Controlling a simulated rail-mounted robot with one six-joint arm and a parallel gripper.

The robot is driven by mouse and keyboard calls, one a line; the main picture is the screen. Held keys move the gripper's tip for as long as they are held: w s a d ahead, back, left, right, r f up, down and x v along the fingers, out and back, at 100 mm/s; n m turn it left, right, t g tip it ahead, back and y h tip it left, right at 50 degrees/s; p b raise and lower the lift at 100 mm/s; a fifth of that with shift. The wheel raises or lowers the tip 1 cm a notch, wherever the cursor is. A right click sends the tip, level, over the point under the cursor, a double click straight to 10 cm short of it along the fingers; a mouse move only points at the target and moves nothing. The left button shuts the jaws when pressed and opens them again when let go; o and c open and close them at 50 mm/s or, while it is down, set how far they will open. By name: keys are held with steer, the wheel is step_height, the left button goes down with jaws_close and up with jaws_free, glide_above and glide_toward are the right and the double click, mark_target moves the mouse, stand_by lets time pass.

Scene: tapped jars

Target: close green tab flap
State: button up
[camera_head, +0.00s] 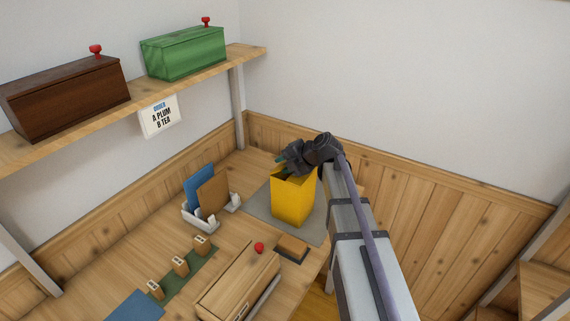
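A yellow upright box (291,201) stands on a grey mat (259,201) on the table. My dark gripper (285,165) is over the top of the box, at its upper left rim, with my arm reaching in from the right. A small dark green piece (281,159) shows at the gripper's left side. I cannot tell whether it is the green tab or whether the gripper touches it. The gripper hides most of the box's top, so the flap's position cannot be made out. The fingers are too small and dark to tell open from shut.
A white rack (201,222) with blue and brown boards stands left of the box. A wooden box with a red knob (238,283), a small brown block (292,248) and several tan blocks on a green strip are in front. A shelf (190,88) holds brown and green boxes.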

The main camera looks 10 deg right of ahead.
mark_target(280, 164)
steer(key=p+v, duration=0.6)
steer(key=v, duration=0.4)
steer(key=shift+d+r+p, duration=0.15)
steer(key=shift+r+p, duration=0.1)
steer(key=shift+p, duration=0.15)
steer(key=shift+s+d, duration=0.15)
steer(key=shift+s, duration=0.1)
steer(key=shift+c, duration=0.3)
